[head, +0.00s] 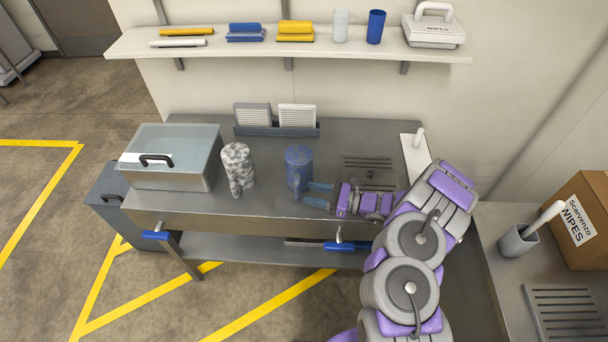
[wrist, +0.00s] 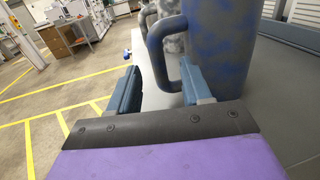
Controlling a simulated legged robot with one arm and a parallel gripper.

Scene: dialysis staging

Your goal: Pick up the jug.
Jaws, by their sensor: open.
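A blue-grey mottled jug (head: 298,162) stands upright on the steel table; its body (wrist: 225,45) and handle (wrist: 157,55) are large in the wrist view. My gripper (head: 313,195) is open, its fingers pointing at the handle side of this jug. In the wrist view my gripper (wrist: 160,80) has the handle between its two fingers in the picture, with the lower handle close to the right finger. I cannot tell whether they touch. A grey-and-white mottled jug (head: 238,165) stands to the left; it shows partly behind the blue one in the wrist view (wrist: 171,12).
A lidded steel box (head: 185,170) stands at the table's left end. A rack (head: 270,131) with two white-grey panels is behind the jugs. A drain grate (head: 368,168) lies right of the blue jug. A shelf (head: 340,45) with cups and packs hangs above.

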